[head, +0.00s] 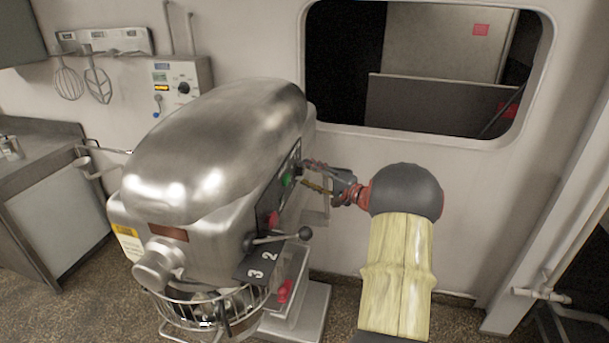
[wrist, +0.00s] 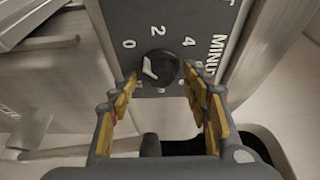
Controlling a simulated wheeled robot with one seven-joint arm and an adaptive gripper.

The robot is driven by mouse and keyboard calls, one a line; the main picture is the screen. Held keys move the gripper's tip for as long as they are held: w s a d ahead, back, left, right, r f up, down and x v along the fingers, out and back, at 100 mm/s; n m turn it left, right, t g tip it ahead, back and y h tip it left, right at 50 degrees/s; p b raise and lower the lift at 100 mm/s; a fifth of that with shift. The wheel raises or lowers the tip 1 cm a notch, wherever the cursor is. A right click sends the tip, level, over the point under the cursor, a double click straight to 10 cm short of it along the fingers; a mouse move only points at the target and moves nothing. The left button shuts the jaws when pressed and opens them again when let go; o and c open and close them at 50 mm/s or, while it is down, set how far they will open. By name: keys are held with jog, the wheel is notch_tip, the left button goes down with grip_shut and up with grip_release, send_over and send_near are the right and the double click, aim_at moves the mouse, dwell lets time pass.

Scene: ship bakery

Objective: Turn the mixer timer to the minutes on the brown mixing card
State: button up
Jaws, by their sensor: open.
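The mixer (head: 205,150) stands left of my gripper, with its control panel on its right side. The dark round timer knob (wrist: 163,66) shows in the wrist view with a white pointer mark on its left part, toward the 0 side. The dial plate (wrist: 170,18) around it reads 0, 2, 4 and part of "MINUTES"; other figures are hidden by my fingers. My gripper (wrist: 161,76) is open, its yellow-padded fingertips on either side of the knob. Contact cannot be told. In the head view my gripper (head: 308,175) is at the panel. I cannot identify a brown mixing card.
A green button (head: 288,181), a red button (head: 273,219) and a speed lever (head: 280,238) are near my gripper. A wire bowl guard (head: 210,311) is below. A wall control box (head: 181,86) and hanging whisks (head: 68,83) are behind. The wall opening (head: 420,70) is at right.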

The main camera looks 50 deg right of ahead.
jog(key=shift+w, duration=0.75)
jog(key=shift+a, duration=0.1)
jog(key=shift+c, duration=1.4)
jog(key=shift+s, duration=0.1)
jog(key=c, duration=0.7)
jog(key=shift+f, duration=0.1)
jog(key=shift+c, duration=0.2)
